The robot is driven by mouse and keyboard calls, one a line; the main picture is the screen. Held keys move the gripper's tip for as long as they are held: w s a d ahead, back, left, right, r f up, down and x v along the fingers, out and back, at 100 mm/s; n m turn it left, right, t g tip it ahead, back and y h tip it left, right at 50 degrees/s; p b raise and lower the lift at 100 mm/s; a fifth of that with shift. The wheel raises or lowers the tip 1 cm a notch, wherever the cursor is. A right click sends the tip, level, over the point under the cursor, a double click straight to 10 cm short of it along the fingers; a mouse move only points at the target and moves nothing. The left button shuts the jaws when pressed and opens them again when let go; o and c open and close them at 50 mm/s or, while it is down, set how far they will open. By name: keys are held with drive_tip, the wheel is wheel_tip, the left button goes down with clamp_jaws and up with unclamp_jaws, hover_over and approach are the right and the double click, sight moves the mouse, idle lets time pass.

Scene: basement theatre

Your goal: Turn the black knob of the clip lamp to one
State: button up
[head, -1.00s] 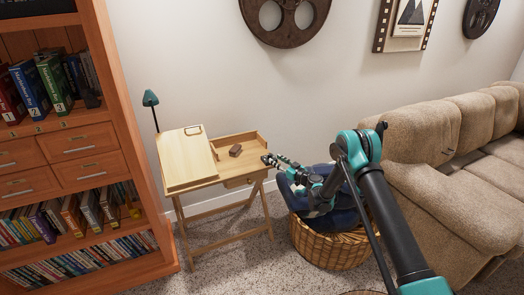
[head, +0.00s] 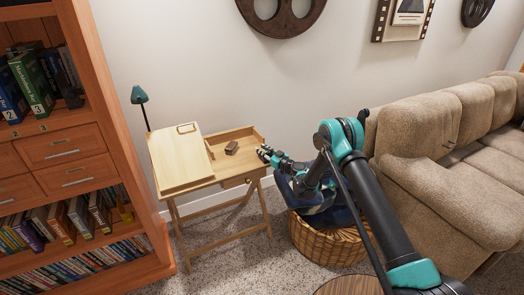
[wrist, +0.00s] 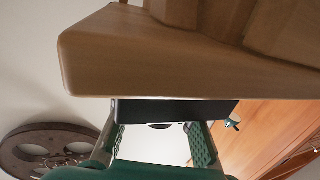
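The clip lamp (head: 139,95) has a teal shade on a thin dark stem, behind the back left of the small wooden desk (head: 182,170). Its black knob cannot be made out in either view. My gripper (head: 264,153) is at the desk's right end, well to the right of the lamp and apart from it. In the wrist view, the two green-padded fingers of my gripper (wrist: 155,145) stand apart with pale wall between them, so it is open and empty. A small teal piece (wrist: 232,123), perhaps the lamp shade, shows beyond the right finger.
A small brown block (head: 232,147) lies in the desk's open tray section. A wicker basket (head: 330,243) with dark blue cloth stands below my arm. A bookcase (head: 85,150) is left of the desk, a beige sofa (head: 440,160) right. A round wooden top (head: 348,286) shows at the bottom.

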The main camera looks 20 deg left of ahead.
clamp_jaws()
drive_tip(key=shift+m+t+h, duration=0.3)
drive_tip(key=shift+m+t, duration=0.1)
drive_tip(key=shift+t, duration=0.2)
drive_tip(key=m+t+h, duration=0.1)
drive_tip(key=m+t, duration=0.1)
drive_tip(key=shift+w+d+t+h, duration=0.2)
drive_tip(key=shift+w+t+h, duration=0.1)
drive_tip(key=shift+h, duration=0.1)
drive_tip(key=m+t+h, duration=0.3)
drive_tip(key=shift+w+d+h, duration=0.3)
drive_tip(key=shift+w+d, duration=0.05)
drive_tip(key=shift+d, duration=0.05)
drive_tip(key=m+t+h, duration=0.1)
drive_tip(key=m+h, duration=0.1)
drive_tip(key=h, duration=0.1)
drive_tip(key=d+m+t+h, duration=0.1)
drive_tip(key=shift+w+t+h, duration=0.3)
drive_tip(key=shift+w+d+m+t+h, duration=0.1)
drive_tip(key=shift+d+m+t+h, duration=0.2)
drive_tip(key=shift+m+h, duration=0.6)
drive_tip(key=shift+w+d+m+t+h, duration=0.1)
drive_tip(key=shift+d+m+t+h, duration=0.15)
drive_tip(key=shift+m+h, duration=0.6)
drive_tip(key=shift+h, duration=0.55)
